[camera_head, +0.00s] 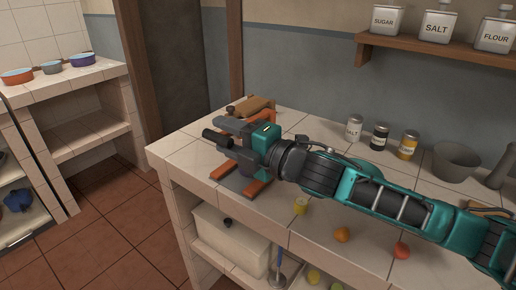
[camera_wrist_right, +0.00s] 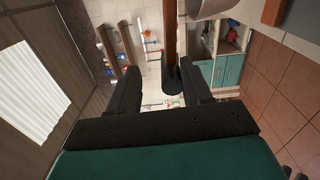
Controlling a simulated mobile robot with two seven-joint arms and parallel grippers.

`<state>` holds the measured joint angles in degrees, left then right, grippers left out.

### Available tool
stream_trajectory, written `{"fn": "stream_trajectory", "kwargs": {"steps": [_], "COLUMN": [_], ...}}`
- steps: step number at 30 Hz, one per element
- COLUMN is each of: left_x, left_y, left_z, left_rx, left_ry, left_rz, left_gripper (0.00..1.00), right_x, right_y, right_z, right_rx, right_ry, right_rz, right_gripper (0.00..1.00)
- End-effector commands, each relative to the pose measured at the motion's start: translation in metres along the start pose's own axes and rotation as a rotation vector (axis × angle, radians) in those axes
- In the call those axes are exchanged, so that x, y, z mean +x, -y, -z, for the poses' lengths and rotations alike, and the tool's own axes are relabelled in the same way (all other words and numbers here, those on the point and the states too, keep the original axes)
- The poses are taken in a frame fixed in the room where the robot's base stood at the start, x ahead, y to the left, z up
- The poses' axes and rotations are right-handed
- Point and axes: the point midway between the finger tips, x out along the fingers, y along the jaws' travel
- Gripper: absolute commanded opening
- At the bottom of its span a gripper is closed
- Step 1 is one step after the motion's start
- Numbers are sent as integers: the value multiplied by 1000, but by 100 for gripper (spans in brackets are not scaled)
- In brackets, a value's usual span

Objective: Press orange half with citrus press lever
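In the right wrist view, a brown bar with a dark round end, which looks like the press lever (camera_wrist_right: 170,45), reaches between the two fingers of my right gripper (camera_wrist_right: 160,88). The fingers are apart, with a visible gap on the left side of the bar; contact on the right side is unclear. I cannot make out the orange half. My left gripper is out of view.
Jars (camera_head: 379,137) and a grey bowl (camera_head: 456,161) stand behind my arm. A wooden object (camera_head: 250,106) lies behind the press.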

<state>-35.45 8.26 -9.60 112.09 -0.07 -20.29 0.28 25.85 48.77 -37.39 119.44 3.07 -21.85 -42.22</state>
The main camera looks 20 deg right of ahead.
Motion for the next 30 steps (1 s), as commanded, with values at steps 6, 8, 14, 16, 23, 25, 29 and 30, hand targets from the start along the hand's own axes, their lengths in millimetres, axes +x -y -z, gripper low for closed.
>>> {"fn": "stream_trajectory", "kwargs": {"steps": [6,8,14,16,23,25,29,30], "left_x": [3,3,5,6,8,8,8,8], "left_y": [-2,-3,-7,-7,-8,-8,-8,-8], "left_z": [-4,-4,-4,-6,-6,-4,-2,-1], "left_rx": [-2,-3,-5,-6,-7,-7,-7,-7], "left_ry": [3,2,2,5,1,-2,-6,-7], "left_rz": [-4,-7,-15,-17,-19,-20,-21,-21], "left_gripper": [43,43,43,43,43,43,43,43], "right_x": [-40,-50,-76,-82,-97,-100,-102,-102], "right_y": [3,3,4,4,3,2,1,1], "right_z": [0,1,1,0,0,0,0,0], "right_rx": [-1,-1,0,0,2,2,0,0], "right_ry": [0,-2,-1,0,0,0,0,0], "right_rz": [4,4,6,5,4,3,3,2], "right_gripper": [48,48,48,48,48,48,48,48]}}
